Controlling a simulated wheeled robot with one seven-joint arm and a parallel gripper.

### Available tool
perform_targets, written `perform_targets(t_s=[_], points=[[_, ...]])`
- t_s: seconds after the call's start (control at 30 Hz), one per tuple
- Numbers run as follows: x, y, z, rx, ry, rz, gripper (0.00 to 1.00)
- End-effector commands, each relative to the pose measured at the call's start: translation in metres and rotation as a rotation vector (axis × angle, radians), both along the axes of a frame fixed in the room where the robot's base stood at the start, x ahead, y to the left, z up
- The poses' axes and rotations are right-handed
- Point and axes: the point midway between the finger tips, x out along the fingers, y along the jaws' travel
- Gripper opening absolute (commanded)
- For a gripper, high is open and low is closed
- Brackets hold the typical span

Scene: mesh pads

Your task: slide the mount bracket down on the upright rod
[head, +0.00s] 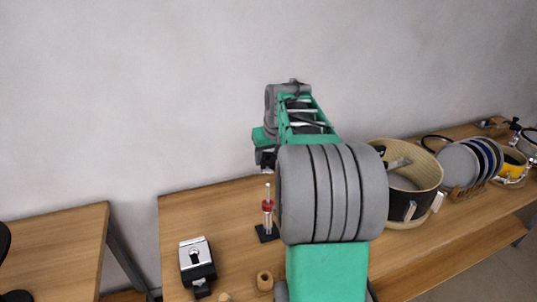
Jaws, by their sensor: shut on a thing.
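The upright rod (268,192) stands on a small black base (267,233) on the wooden table, left of my arm. It has a pale top and a red part (267,206) partway up. My gripper (264,164) points down in the picture just above the rod's pale top. It is small and dark here, with its fingertips hard to make out. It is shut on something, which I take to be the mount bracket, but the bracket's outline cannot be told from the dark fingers. Whether it touches or surrounds the rod cannot be seen.
A black and silver device (196,262) and a small wooden cup (265,281) lie at the front left. A round drum-like shell (424,172) stands right of my arm, with a rack of discs (458,166) beyond. Bare tabletop (225,220) lies left of the rod.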

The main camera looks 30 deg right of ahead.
Motion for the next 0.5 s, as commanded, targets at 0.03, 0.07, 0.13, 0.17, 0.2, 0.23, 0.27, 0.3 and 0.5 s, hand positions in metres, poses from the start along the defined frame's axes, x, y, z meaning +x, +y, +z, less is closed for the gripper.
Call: perform_targets(t_s=[0.03, 0.07, 0.13, 0.17, 0.2, 0.23, 0.27, 0.3, 0.5], points=[[0.0, 0.0, 0.0, -0.001, -0.001, -0.001, 0.03], [0.0, 0.0, 0.0, 0.0, -0.001, -0.003, 0.03], [-0.001, 0.0, -0.001, 0.0, -0.001, -0.011, 0.03], [-0.001, 0.0, -0.002, 0.0, 0.0, -0.015, 0.03], [-0.001, 0.0, -0.004, 0.001, 0.0, -0.015, 0.03], [-0.001, -0.001, -0.006, 0.0, 0.0, -0.015, 0.03], [-0.001, -0.001, -0.007, 0.0, 0.0, -0.015, 0.03], [-0.001, -0.001, -0.01, 0.0, 0.0, -0.015, 0.03], [-0.002, -0.001, -0.021, 0.0, -0.001, -0.015, 0.03]])
